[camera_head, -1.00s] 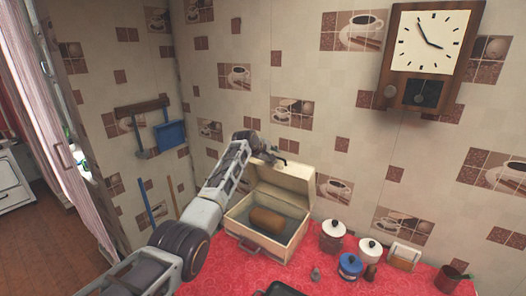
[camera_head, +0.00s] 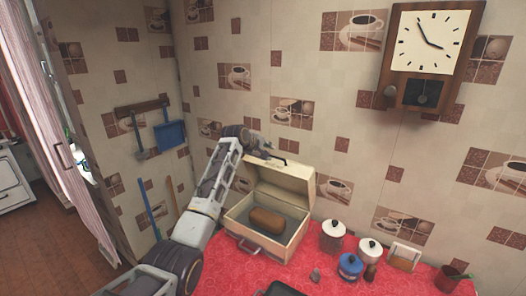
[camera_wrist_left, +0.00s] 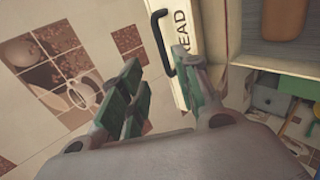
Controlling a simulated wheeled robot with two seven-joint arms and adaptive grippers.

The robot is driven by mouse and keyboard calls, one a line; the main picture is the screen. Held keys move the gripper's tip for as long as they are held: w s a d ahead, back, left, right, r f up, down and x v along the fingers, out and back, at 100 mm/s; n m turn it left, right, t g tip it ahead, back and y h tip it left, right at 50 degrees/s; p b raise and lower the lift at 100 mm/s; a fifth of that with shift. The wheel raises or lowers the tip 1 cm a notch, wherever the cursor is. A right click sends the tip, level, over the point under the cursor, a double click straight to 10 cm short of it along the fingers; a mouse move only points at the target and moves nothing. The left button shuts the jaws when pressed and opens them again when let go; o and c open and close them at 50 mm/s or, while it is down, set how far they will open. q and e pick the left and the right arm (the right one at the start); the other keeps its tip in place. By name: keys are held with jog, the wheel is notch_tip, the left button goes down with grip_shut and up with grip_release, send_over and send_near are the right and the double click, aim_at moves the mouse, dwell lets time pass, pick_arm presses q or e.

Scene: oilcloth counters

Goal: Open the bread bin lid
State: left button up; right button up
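The cream bread bin (camera_head: 262,246) stands on the red counter with its lid (camera_head: 284,180) raised at the back, near the wall. A brown loaf (camera_head: 267,220) lies inside, and part of it shows in the left wrist view (camera_wrist_left: 284,18). My left gripper (camera_head: 262,144) is at the lid's upper left edge. In the left wrist view my left gripper (camera_wrist_left: 158,75) has its green-padded fingers apart, with nothing held between them. The lid's lettered face (camera_wrist_left: 186,28) and dark handle (camera_wrist_left: 158,42) show beyond the fingertips. My right gripper is out of view.
A dark red cup (camera_head: 447,278) is farther right. The tiled wall is close behind the lid.

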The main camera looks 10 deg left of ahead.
pick_arm(q)
jog(key=shift+v, duration=1.1)
